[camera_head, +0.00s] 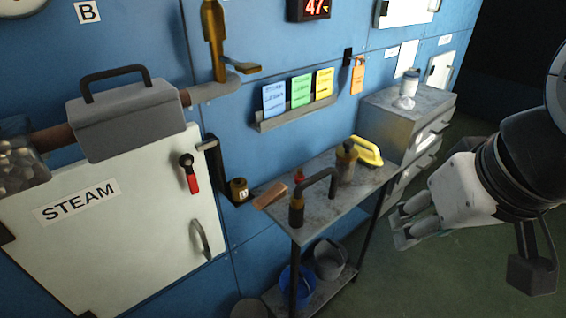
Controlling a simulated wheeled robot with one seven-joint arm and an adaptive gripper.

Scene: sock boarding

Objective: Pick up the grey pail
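A grey pail (331,262) stands on the lower shelf of the metal table, to the right of a blue pail (286,290). Its rim shows, and the table's top and front leg are close to it. My gripper (398,229) is in the air right of the table, higher in the picture than the pail and well apart from it. Its two fingers point left with a gap between them, and nothing shows in them.
Another round container (250,309) is cut off at the bottom. A drawer cabinet (397,118) stands behind; green floor is clear at right.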

